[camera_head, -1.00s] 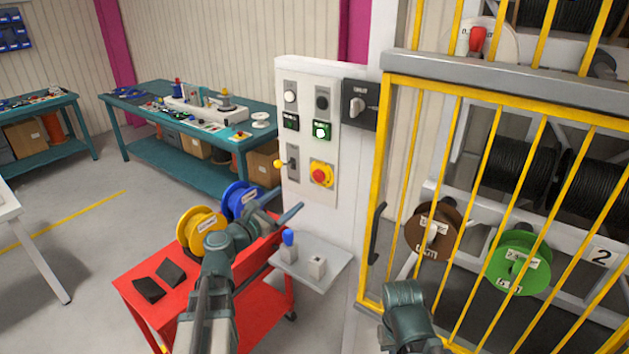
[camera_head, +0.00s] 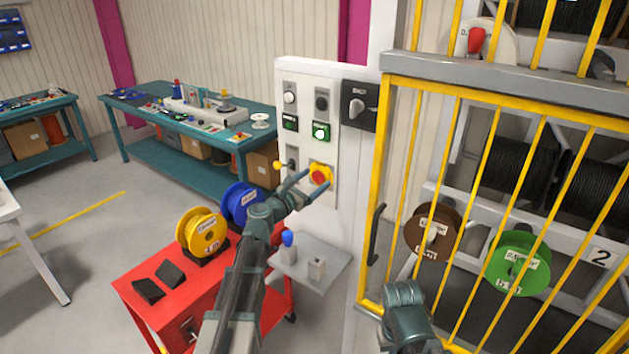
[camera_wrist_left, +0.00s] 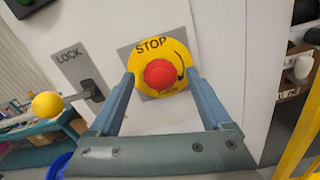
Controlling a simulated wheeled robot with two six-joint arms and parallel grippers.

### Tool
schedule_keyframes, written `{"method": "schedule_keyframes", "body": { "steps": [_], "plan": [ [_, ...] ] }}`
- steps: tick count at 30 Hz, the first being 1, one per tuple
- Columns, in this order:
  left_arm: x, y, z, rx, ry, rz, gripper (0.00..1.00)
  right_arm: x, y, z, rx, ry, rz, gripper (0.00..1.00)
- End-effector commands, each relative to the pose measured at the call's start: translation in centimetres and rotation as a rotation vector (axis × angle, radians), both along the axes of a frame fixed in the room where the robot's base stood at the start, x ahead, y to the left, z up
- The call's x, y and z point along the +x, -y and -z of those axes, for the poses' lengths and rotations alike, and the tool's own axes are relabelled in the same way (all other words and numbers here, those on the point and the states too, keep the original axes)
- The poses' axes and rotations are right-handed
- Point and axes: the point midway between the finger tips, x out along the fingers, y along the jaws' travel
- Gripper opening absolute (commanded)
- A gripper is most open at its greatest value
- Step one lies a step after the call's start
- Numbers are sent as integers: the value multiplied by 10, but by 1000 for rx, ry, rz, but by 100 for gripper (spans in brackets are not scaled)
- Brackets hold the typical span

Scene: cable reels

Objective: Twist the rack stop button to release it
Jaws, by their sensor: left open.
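The rack stop button (camera_head: 319,177) is a red mushroom head on a yellow disc, low on the white control panel. In the left wrist view the red stop button (camera_wrist_left: 160,74) sits on the yellow plate marked STOP, with a curved arrow on it. My left gripper (camera_head: 309,182) is open in front of the button. In the left wrist view its fingers (camera_wrist_left: 163,83) stand to either side of the red head, with gaps on both sides; I cannot tell how far short of it the tips are. My right arm shows at the bottom, its gripper out of frame.
The lock lever with a yellow knob (camera_wrist_left: 47,105) is left of the button. A small grey shelf (camera_head: 312,270) with a blue-topped item juts out below. A red cart (camera_head: 180,315) with reels stands at left, the yellow cage (camera_head: 374,190) at right.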

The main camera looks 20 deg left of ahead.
Motion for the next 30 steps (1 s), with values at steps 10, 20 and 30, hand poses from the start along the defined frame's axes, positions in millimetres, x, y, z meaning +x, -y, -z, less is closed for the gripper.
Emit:
{"method": "schedule_keyframes", "body": {
  "steps": [10,20,30],
  "plan": [
    [6,3,0,0,0,0,82,0,0,0,0,0,0,0],
    [6,2,0,0,0,0,36,0,0,0,0,0,0,0],
    [6,2,0,5,2,0,0,0,0,0,0,0,0,0]
  ]
}}
